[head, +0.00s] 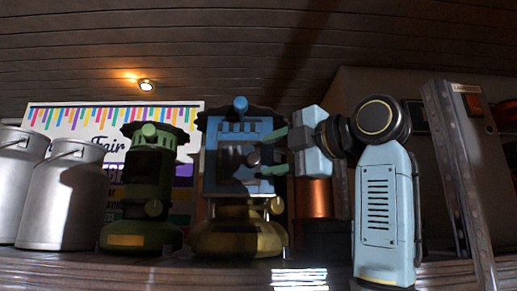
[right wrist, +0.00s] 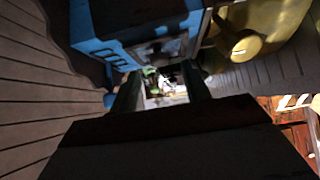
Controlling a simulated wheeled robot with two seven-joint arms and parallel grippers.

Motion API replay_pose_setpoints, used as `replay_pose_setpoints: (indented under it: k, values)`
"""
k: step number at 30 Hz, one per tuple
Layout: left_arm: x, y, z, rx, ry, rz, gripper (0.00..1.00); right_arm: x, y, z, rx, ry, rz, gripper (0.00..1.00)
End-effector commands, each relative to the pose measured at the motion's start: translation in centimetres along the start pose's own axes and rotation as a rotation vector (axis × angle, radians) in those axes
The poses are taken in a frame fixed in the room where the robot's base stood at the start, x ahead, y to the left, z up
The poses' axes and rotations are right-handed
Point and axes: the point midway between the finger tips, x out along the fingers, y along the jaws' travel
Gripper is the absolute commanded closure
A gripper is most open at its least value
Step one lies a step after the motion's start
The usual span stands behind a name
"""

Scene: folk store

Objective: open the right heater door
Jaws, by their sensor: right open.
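The right heater (head: 237,135) is blue with a brass base (head: 238,238) and stands upright on the wooden shelf. Its dark front door (head: 226,164) looks closed. A dark round knob (head: 253,158) shows at the door's right edge. My right gripper (head: 267,153) comes in from the right, its greenish fingers open, one above and one below the knob. I cannot tell whether they touch it. In the right wrist view the blue heater (right wrist: 130,25) fills the top, beside the open fingers (right wrist: 163,82). My left gripper is not in view.
A green heater (head: 146,190) stands left of the blue one. Two metal milk cans (head: 66,200) stand at the far left. A copper-coloured cylinder (head: 315,200) is close on the right, behind my arm. A colourful sign (head: 85,122) is behind. The shelf edge (head: 190,272) runs along the front.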

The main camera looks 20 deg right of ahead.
Motion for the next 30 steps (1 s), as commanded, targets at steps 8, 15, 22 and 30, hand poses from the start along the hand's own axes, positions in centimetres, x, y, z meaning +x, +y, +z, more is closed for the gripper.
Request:
replay_pose_setpoints:
  k: [8, 15, 22, 30]
  values:
    - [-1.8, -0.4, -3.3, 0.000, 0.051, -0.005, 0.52, 3.8, 0.2, 0.0, 0.002, 0.001, 0.000, 0.53]
    - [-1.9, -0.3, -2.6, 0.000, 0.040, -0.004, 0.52, 4.4, 0.0, 0.1, 0.001, -0.002, 0.002, 0.53]
    - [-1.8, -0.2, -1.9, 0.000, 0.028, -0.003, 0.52, 4.4, 0.0, 0.1, 0.000, -0.002, 0.002, 0.64]
    - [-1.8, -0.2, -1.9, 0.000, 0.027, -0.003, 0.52, 4.4, 0.0, 0.1, 0.000, -0.002, 0.001, 0.99]
